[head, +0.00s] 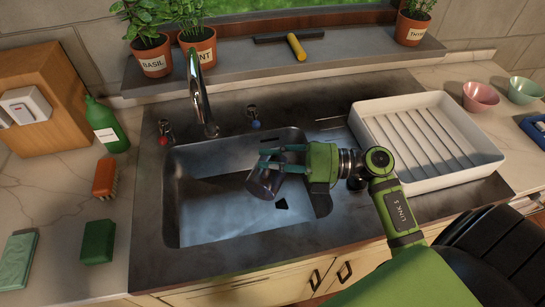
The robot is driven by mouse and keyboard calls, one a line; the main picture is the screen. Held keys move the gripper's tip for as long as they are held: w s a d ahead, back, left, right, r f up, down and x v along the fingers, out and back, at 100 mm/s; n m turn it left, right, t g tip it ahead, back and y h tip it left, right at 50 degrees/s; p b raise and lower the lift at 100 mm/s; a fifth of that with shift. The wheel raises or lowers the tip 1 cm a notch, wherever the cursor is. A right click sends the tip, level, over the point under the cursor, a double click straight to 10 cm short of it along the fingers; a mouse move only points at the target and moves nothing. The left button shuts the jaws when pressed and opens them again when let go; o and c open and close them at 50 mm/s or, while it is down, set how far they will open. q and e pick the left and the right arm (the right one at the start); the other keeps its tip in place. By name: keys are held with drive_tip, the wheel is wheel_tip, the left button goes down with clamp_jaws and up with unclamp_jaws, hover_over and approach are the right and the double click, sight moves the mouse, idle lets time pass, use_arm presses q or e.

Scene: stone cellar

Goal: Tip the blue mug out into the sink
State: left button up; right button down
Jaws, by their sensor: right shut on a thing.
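The dark blue mug (264,184) hangs over the sink basin (205,215), in the right half of its opening. It is tilted, and I cannot make out any contents or liquid coming from it. My right gripper (270,160) reaches in from the right and is shut on the mug, its fingers at the mug's upper part. The gripper and arm hide part of the basin's right side. My left gripper is out of view.
A chrome faucet (201,95) rises behind the basin, between red and blue taps. A white drying rack (425,140) stands right of the sink. A green bottle (106,124), orange brush (105,178) and green sponge (97,242) sit to the left.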

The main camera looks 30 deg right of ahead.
drive_tip(key=shift+s+a+f+n, duration=0.1)
drive_tip(key=shift+s+a+n, duration=0.1)
drive_tip(key=shift+n, duration=0.1)
drive_tip(key=shift+a, duration=0.15)
drive_tip(key=shift+s+a+n, duration=0.2)
drive_tip(key=shift+s+n, duration=0.05)
drive_tip(key=shift+n, duration=0.25)
drive_tip(key=shift+r+h, duration=0.2)
drive_tip(key=shift+h, duration=0.1)
drive_tip(key=shift+s+a+n+p, duration=0.15)
drive_tip(key=shift+a+n+p, duration=0.2)
drive_tip(key=shift+n, duration=0.15)
drive_tip(key=shift+s, duration=0.1)
